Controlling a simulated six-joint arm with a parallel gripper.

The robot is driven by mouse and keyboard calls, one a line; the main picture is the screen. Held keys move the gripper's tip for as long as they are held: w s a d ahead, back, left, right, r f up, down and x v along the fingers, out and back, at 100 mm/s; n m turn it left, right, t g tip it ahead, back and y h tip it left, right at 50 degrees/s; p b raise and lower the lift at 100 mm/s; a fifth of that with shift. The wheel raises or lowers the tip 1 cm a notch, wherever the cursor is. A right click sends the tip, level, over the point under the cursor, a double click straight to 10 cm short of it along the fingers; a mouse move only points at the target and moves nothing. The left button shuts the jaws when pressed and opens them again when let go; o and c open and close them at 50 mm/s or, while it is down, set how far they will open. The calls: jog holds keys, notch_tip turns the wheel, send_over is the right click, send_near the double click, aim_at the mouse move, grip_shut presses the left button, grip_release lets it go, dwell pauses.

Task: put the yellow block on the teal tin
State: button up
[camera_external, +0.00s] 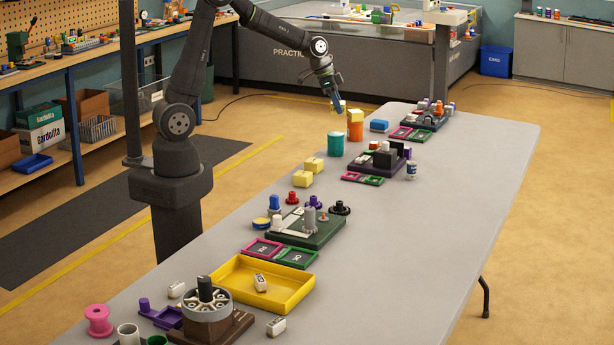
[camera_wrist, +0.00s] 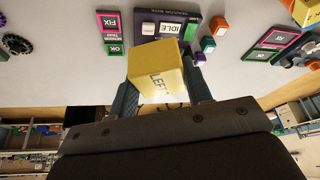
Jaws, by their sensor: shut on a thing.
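My gripper (camera_external: 337,102) is shut on a yellow block (camera_external: 339,107), held in the air. In the wrist view the block (camera_wrist: 158,68) sits between the two fingers, with lettering that seems to read "LEFT" on its face. The teal tin (camera_external: 335,145) stands upright on the table below the held block, with a visible gap between them in the external view. The tin cannot be made out in the wrist view. Two more yellow blocks, one (camera_external: 314,165) and another (camera_external: 302,179), lie on the table nearer the camera.
An orange tin (camera_external: 355,131) with a yellow top piece (camera_external: 355,115) stands just right of the teal tin. A purple board (camera_external: 380,160) with parts and a yellow tray (camera_external: 225,272) are on the table. The table's right side is clear.

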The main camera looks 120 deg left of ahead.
send_over(340, 134)
jog(key=s, duration=0.1)
jog(key=f, duration=0.6)
jog(key=shift+s+d+f, duration=0.2)
jog(key=shift+d+f, duration=0.05)
jog(key=shift+f, duration=2.1)
jog(key=shift+f, duration=0.15)
jog(key=o, duration=1)
